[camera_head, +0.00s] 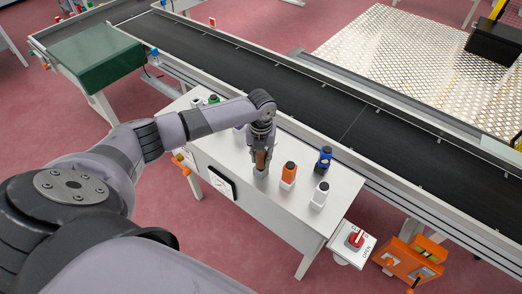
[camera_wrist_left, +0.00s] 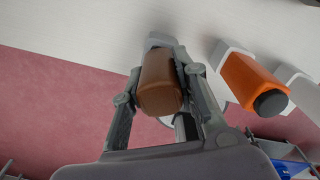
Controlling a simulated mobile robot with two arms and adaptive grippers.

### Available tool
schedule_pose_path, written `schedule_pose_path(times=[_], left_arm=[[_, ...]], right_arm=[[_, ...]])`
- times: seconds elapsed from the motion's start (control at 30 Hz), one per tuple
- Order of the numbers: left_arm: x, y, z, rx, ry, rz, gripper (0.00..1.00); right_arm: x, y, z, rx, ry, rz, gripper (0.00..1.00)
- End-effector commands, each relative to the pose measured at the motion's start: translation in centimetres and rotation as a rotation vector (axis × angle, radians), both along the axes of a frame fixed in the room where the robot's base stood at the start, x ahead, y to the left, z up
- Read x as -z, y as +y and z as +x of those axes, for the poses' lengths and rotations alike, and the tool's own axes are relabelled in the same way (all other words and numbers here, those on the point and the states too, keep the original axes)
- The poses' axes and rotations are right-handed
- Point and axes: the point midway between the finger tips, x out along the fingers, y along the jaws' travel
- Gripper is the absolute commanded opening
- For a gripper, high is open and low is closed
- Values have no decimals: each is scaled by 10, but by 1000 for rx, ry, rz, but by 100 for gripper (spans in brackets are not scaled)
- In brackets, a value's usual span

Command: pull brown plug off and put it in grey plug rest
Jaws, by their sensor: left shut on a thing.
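The brown plug (camera_head: 260,159) is between the fingers of my left gripper (camera_head: 262,150), over the white table. In the left wrist view the brown plug (camera_wrist_left: 160,92) fills the gap between the two fingers, and the left gripper (camera_wrist_left: 163,82) is shut on it. A grey block (camera_head: 260,172), which looks like the grey plug rest, is directly below the plug. It also shows past the plug's far end in the left wrist view (camera_wrist_left: 160,39). I cannot tell whether plug and block touch. My right gripper is not in view.
An orange plug (camera_head: 289,170) in a white holder stands just right of the gripper. A blue plug (camera_head: 324,157) and a white one (camera_head: 319,195) stand further right. A green-topped item (camera_head: 213,99) is behind my arm. A conveyor (camera_head: 350,110) runs behind the white table (camera_head: 290,218).

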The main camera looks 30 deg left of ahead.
Motion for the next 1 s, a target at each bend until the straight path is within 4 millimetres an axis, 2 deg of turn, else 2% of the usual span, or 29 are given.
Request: schedule_pose_path(times=[0.37, 0.4, 0.73, 1.0], left_arm=[[12, 0, 0, 0, 0, 1, 0], [11, 0, 0, 0, 0, 0, 29], [11, 0, 0, 0, 0, 0, 51], [11, 0, 0, 0, 0, 0, 51]], right_arm=[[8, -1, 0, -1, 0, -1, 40], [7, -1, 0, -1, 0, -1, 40], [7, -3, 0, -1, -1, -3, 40], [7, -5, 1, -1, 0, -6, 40]])
